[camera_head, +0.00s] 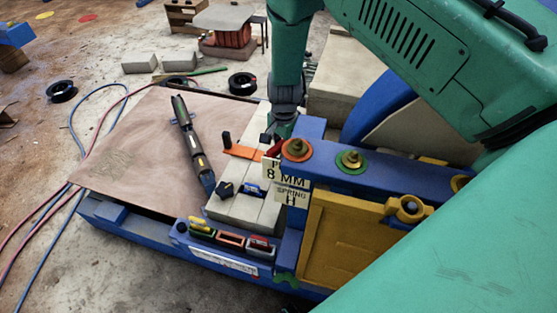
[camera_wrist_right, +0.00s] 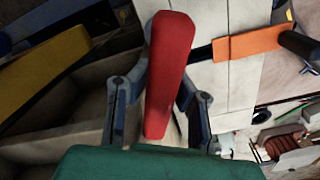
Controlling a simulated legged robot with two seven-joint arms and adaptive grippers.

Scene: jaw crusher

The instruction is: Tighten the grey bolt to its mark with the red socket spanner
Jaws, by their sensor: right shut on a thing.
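My right gripper (camera_head: 279,130) reaches down from the top beside the left end of the blue frame (camera_head: 325,150). It is shut on the red socket spanner, whose red handle (camera_wrist_right: 169,70) stands between both fingers in the wrist view. In the head view only a small red part (camera_head: 273,149) shows below the gripper; its socket end is hidden or cannot be made out. Two brass-coloured bolts stand on the frame, one on a red-orange ring (camera_head: 297,149) and one on a green ring (camera_head: 351,161). I cannot pick out a grey bolt or its mark. My left gripper is not in view.
An orange tool with a dark end (camera_head: 240,151) lies on the pale blocks beside the gripper. Label cards (camera_head: 286,181) stand by the frame. A long dark tool (camera_head: 193,145) lies on the brown board (camera_head: 125,160). Coloured pieces sit along the blue front edge (camera_head: 215,256).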

